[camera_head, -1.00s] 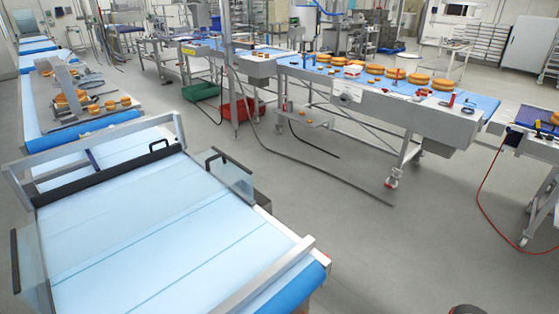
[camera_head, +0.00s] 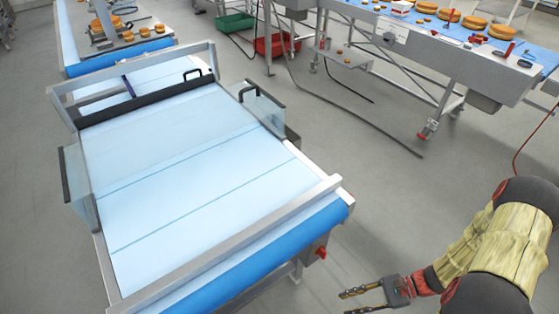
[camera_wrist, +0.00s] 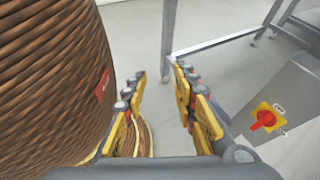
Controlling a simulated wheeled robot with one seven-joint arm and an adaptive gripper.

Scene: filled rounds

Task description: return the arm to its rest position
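My gripper (camera_head: 352,302) is in the lower right of the head view, at the end of my arm, which reaches in from the right edge. Its two fingers point left, spread apart, over the grey floor beside the front end of the blue conveyor (camera_head: 190,165). In the wrist view, my gripper (camera_wrist: 158,76) shows its yellow and dark fingers apart. Only floor and a metal leg show through the gap, and nothing is held.
A red switch on a yellow plate (camera_wrist: 265,119) is at the right of the wrist view. A long worktable (camera_head: 440,50) with round orange-brown items stands at the back right. Green (camera_head: 236,22) and red (camera_head: 277,44) crates lie near it. Open floor lies between conveyor and worktable.

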